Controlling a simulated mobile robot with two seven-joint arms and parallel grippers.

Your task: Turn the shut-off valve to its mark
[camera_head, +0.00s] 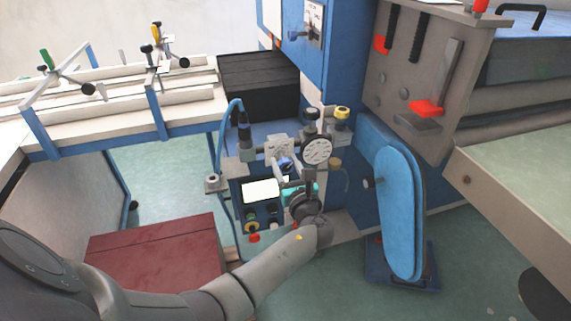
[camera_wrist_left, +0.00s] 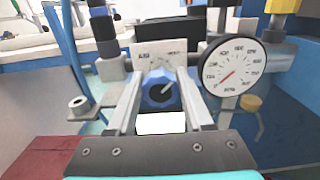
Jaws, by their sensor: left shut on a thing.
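The knob also shows small in the head view (camera_head: 286,163). My left gripper (camera_wrist_left: 160,86) has its two fingers on either side of the knob and is shut on it. In the head view my left gripper (camera_head: 287,172) reaches the valve panel from below. The printing is too small to read. My right gripper is not in view.
A round dial gauge (camera_head: 317,151) with a red needle stands close right of the knob. A yellow-topped fitting (camera_head: 342,113) and a blue hose (camera_head: 222,135) flank the panel. Below are a screen (camera_head: 263,190) and a red button (camera_head: 254,238). A blue padded arm (camera_head: 398,210) stands right.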

